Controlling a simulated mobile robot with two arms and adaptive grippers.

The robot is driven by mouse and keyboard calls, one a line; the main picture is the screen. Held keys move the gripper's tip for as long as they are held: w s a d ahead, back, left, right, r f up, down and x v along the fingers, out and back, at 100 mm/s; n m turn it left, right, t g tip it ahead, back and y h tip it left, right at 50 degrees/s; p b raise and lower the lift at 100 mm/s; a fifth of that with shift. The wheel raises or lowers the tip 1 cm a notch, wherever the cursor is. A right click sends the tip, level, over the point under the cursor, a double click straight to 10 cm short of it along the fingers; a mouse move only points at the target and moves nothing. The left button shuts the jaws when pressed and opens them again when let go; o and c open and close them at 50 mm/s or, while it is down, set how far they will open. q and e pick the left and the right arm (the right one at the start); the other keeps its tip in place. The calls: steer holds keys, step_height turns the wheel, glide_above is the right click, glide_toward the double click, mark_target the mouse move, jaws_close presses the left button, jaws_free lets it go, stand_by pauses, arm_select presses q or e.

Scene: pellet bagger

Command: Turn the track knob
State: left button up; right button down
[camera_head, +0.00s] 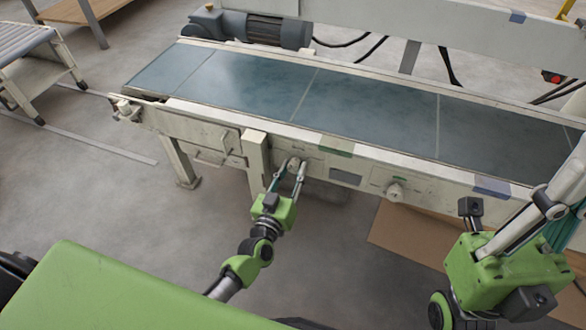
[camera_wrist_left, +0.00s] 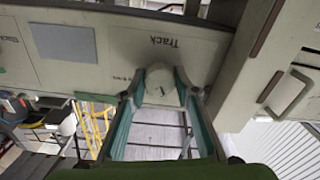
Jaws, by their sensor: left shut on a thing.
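The track knob (camera_wrist_left: 160,84) is a pale round knob on the conveyor's side panel, under the printed word "Track" in the left wrist view. My left gripper (camera_wrist_left: 160,88) has one finger on each side of the knob and is shut on it. In the head view the left gripper (camera_head: 289,168) reaches the front rail, and its fingertips partly hide the knob (camera_head: 294,162). My right gripper (camera_head: 558,205) is at the right edge of the head view, away from the track knob; its fingertips are not clear.
The conveyor with its blue-green belt (camera_head: 290,88) runs across the head view. A second pale knob (camera_head: 395,191) is on the same rail to the right. A motor (camera_head: 262,29) stands behind the belt. A cardboard sheet (camera_head: 400,232) lies on the floor below. A roller table (camera_head: 22,40) stands at left.

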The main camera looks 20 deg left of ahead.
arm_select(q)
steer(key=shift+n, duration=0.5)
steer(key=o, duration=1.1)
steer(key=shift+c, duration=0.2)
steer(key=shift+o, duration=0.2)
steer(key=s, duration=1.2)
steer(key=shift+a, duration=0.2)
steer(key=shift+r, duration=0.1)
